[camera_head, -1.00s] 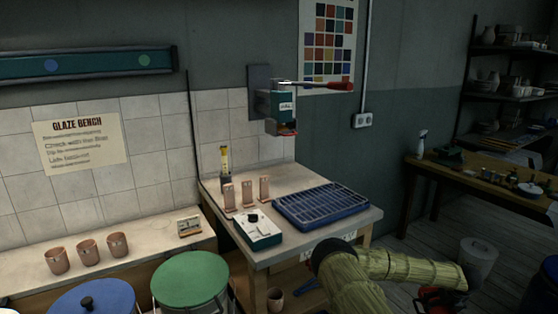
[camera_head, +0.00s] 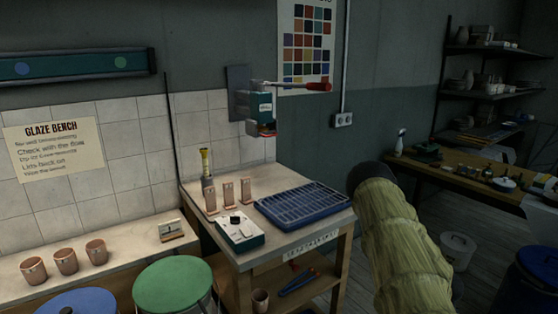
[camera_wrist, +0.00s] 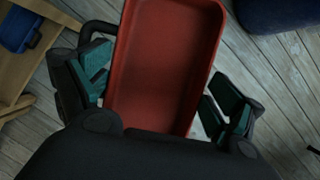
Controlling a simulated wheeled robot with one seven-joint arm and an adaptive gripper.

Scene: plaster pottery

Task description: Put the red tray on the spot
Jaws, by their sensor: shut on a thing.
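In the wrist view the red tray (camera_wrist: 160,70) is a rectangular tray with raised walls, seen from above. My gripper (camera_wrist: 155,95) has a green-padded finger on each side of it and is shut on the tray, above the wooden floor. The near end of the tray is hidden by my gripper's body. In the head view my arm shows at the right, but the gripper and the tray are out of sight. I cannot make out which place is the spot.
A bench holds a blue grated tray (camera_head: 302,204), a grey-green device (camera_head: 240,231) and several upright tiles (camera_head: 228,196). Green (camera_head: 172,284) and blue (camera_head: 78,302) lidded buckets stand at the front left. A wooden table (camera_head: 455,170) and a white bin (camera_head: 457,250) are at right.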

